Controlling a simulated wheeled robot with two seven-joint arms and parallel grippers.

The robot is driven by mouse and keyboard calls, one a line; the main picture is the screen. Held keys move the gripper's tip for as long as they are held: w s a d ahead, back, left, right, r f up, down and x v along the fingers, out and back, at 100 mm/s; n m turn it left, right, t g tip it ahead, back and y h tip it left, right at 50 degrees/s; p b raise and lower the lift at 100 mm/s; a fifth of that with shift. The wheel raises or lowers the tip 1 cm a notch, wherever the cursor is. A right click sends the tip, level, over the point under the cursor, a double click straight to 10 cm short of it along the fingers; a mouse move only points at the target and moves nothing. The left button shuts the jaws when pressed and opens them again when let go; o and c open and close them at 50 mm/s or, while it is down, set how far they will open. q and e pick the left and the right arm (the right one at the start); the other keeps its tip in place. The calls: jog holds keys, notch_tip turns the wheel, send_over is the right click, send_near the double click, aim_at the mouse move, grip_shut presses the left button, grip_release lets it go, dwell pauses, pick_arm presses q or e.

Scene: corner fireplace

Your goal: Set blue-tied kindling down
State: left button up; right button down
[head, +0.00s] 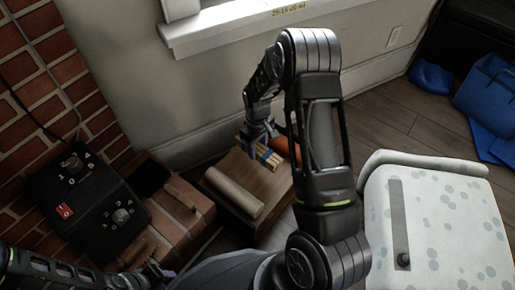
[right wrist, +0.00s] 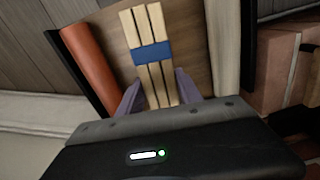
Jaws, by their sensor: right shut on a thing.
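The blue-tied kindling (right wrist: 140,24) is a small bundle of pale sticks with a blue band, seen close in the right wrist view. It also shows in the head view (head: 273,162). My right gripper (right wrist: 160,102) is shut on the near end of the bundle, one purple-grey finger on each side. The bundle is over the wooden surface of a low box or stand (head: 262,184); I cannot tell whether it touches. In the head view my right gripper (head: 261,140) is partly hidden by its own arm. My left gripper (head: 155,274) is at the bottom left; its fingers are unclear.
A beige roll (head: 234,192) lies along the stand's left side and an orange-red roll (right wrist: 89,68) along its other side. A black control box (head: 95,200) sits on the brick hearth (head: 180,215) at left. A white spotted seat (head: 440,225) stands right. Blue bags (head: 488,95) lie on the floor.

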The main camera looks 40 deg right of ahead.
dwell(0.4)
jog(key=shift+w+a+r, duration=0.15)
jog(key=shift+w+r, duration=0.1)
jog(key=shift+w, duration=0.1)
jog(key=w+a+r+m, duration=0.1)
jog(key=w+a+r, duration=0.4)
jog(key=a+r, duration=0.3)
jog(key=w+a+r+m, duration=0.1)
jog(key=w+a+r, duration=0.5)
jog(key=r, duration=0.9)
jog(key=a, duration=0.3)
jog(key=shift+w, duration=0.15)
jog(key=shift+r, duration=0.1)
